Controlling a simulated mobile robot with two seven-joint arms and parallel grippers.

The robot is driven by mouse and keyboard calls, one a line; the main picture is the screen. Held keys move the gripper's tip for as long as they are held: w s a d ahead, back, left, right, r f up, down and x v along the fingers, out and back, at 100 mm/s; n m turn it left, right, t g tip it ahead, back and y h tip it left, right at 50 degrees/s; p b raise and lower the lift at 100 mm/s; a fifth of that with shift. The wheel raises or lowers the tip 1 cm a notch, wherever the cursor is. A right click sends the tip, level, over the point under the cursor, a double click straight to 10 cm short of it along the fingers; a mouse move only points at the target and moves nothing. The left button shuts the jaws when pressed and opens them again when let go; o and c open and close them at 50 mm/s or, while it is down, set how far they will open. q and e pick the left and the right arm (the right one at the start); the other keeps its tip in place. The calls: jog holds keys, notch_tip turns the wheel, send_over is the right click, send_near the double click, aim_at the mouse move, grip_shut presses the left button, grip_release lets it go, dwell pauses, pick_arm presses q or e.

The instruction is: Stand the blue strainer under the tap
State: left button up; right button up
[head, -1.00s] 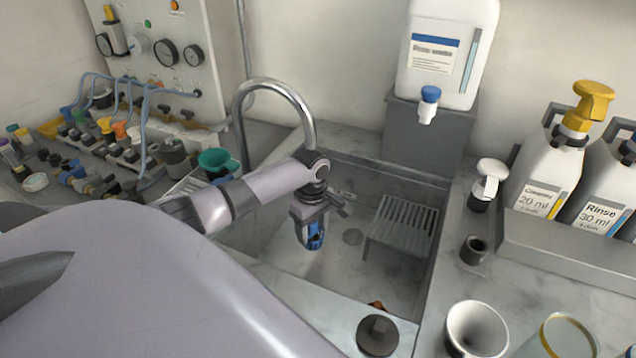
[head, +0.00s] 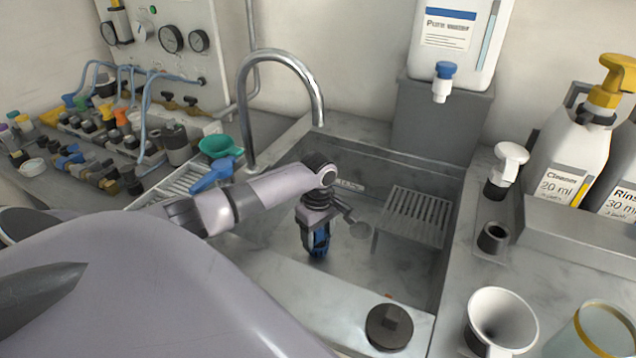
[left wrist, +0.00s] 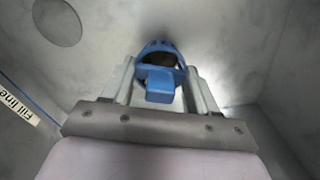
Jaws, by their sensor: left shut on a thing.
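The blue strainer (left wrist: 160,84) is between the fingers of my left gripper (left wrist: 159,92) in the left wrist view. In the head view the left gripper (head: 316,238) points down inside the sink (head: 400,268), shut on the strainer (head: 319,242), which is mostly hidden by the fingers. I cannot tell whether the strainer touches the sink floor. The tap (head: 280,58) is a curved metal spout; its end is above and behind my left wrist. My right gripper is not in view.
A slatted rack (head: 415,215) stands in the sink, right of the gripper. A green funnel (head: 220,147) and a blue item (head: 212,174) sit by the draining rack on the left. A black round stopper (head: 389,327) is on the front ledge. Bottles and a white funnel (head: 500,322) stand right.

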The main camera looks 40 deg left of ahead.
pick_arm(q)
jog(key=shift+f, duration=0.6)
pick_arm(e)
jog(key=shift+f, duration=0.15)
pick_arm(q)
jog(key=o, duration=1.1)
